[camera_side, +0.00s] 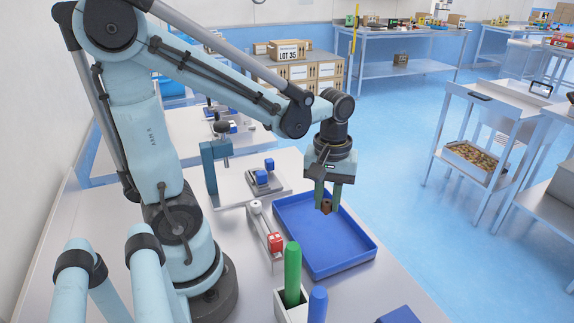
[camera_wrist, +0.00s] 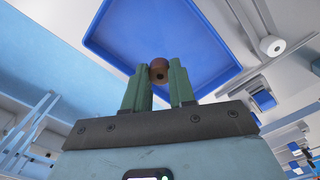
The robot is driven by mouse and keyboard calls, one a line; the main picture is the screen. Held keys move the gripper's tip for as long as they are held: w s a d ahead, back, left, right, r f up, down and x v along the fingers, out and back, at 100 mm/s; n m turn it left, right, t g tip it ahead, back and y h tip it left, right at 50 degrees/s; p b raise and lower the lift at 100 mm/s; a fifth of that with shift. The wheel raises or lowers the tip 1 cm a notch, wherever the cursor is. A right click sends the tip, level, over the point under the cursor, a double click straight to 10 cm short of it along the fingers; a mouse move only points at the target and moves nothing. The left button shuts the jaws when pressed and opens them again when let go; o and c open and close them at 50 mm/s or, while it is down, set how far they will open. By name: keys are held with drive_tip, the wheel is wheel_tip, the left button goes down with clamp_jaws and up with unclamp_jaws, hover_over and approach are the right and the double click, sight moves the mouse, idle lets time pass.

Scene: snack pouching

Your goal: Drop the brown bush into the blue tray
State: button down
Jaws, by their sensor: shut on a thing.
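The brown bush (camera_side: 326,206) is a small brown cylinder with a hole, held between the fingertips of my gripper (camera_side: 327,203). In the wrist view the bush (camera_wrist: 158,71) sits between the two green fingers of my gripper (camera_wrist: 159,78), with its round end and dark hole showing. The blue tray (camera_side: 345,266) is a shallow rectangular tray on the table. My gripper is shut on the bush over the tray's area; the tray (camera_wrist: 110,35) lies behind the bush in the wrist view. The exact height of the bush above the tray floor is hard to tell.
Left of the tray stands a narrow rack with a white roller (camera_side: 256,207) and a red block (camera_side: 275,242). A green cylinder (camera_side: 292,273) and a blue cylinder (camera_side: 317,303) stand in a holder in front. A blue-topped fixture (camera_side: 262,177) is behind left.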

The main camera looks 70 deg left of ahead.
drive_tip(key=c, duration=0.9)
unclamp_jaws()
drive_tip(key=shift+o, duration=0.2)
wheel_tip(320, 180, up, 12)
drive_tip(key=d+f+m+t, duration=0.3)
drive_tip(key=f+m+t, duration=0.3)
drive_tip(key=m, duration=0.4)
drive_tip(key=shift+w+d+f+m+t, duration=0.2)
drive_tip(key=shift+d+f+m+t, duration=0.2)
drive_tip(key=shift+t, duration=0.2)
